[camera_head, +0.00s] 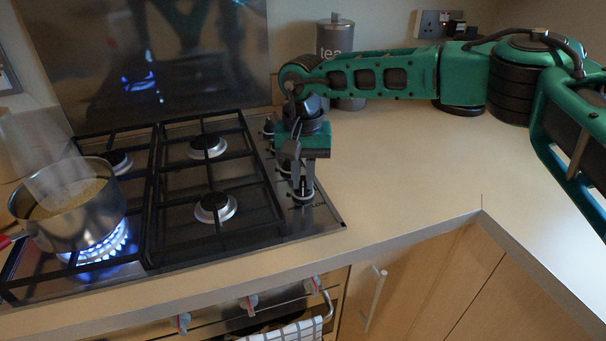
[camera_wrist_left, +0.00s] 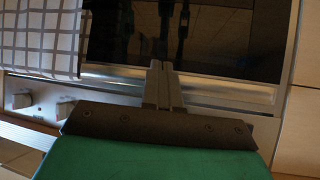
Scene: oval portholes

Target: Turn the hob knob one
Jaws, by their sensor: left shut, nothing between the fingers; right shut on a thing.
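The gas hob (camera_head: 207,225) is set in the worktop, with a column of knobs along its right side. My right gripper (camera_head: 303,186) points down over that column and is shut on a hob knob (camera_head: 303,194) near the front; the fingers partly hide it. Other hob knobs (camera_head: 268,127) show behind it. My left gripper (camera_wrist_left: 162,84) is shut and empty in the left wrist view, in front of the oven door (camera_wrist_left: 200,40); it is not seen in the head view.
A steaming pot (camera_head: 85,222) stands on the front left burner over a lit blue flame. A tea canister (camera_head: 333,45) stands behind my right arm. Oven knobs (camera_head: 249,304) and a checked towel (camera_head: 290,331) are below the worktop edge.

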